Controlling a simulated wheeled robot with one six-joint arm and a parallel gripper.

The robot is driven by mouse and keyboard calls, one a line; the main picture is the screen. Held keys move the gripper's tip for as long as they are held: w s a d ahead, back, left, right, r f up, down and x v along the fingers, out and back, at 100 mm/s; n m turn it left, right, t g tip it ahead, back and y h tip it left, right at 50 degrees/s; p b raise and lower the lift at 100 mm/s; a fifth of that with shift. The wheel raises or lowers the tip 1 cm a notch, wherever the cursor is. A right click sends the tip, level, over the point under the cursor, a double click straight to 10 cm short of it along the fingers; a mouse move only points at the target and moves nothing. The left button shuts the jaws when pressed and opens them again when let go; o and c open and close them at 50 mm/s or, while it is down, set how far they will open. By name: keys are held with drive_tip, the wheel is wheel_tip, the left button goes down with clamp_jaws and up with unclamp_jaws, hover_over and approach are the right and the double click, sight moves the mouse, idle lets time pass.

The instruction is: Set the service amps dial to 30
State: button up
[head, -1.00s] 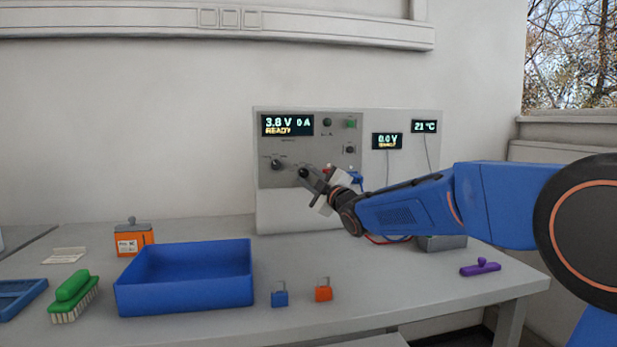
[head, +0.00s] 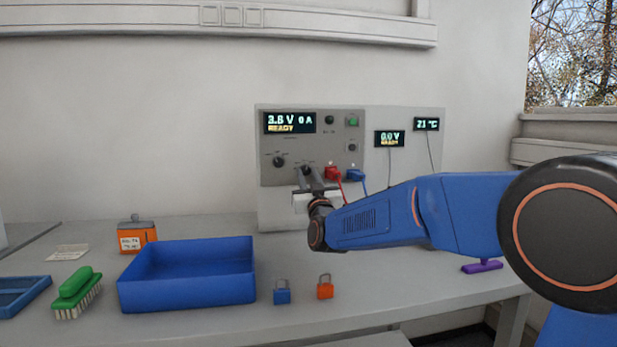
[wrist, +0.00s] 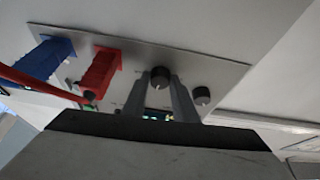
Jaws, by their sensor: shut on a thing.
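The grey control panel (head: 268,180) of the cycler has two black dials low on its face. My gripper (head: 306,172) is at the right one, its fingers pointing into the panel. In the wrist view my gripper (wrist: 161,92) has one finger on each side of this black dial (wrist: 160,76) and is shut on it. The other dial (head: 279,162) stands free to its left, and it also shows in the wrist view (wrist: 201,95). The dial markings are too small to read, and I cannot tell the held dial's setting. The display (head: 290,122) reads 3.8 V, 0 A, READY.
Red plug (head: 332,173) and blue plug (head: 355,175) with cables sit just right of my gripper. A blue bin (head: 186,295), blue padlock (head: 282,292), orange padlock (head: 325,287) and green brush (head: 76,288) are on the bench. A purple object (head: 482,266) lies at right.

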drive_tip(key=m+h, duration=0.1)
drive_tip(key=m, duration=0.2)
drive_tip(key=m+h, duration=0.2)
drive_tip(key=m, duration=0.1)
drive_tip(key=m+h, duration=0.1)
drive_tip(key=m, duration=0.2)
drive_tip(key=shift+s+a+h, duration=0.1)
drive_tip(key=shift+a+h, duration=0.2)
drive_tip(key=shift+h, duration=0.1)
drive_tip(key=shift+m, duration=0.4)
drive_tip(key=o, duration=1)
drive_tip(key=shift+o, duration=0.2)
drive_tip(key=r+v, duration=0.1)
drive_tip(key=v, duration=0.7)
drive_tip(key=s+r+v, duration=0.1)
drive_tip(key=r+v, duration=0.1)
drive_tip(key=v, duration=0.6)
drive_tip(key=shift+s+r, duration=0.2)
drive_tip(key=shift+s, duration=0.05)
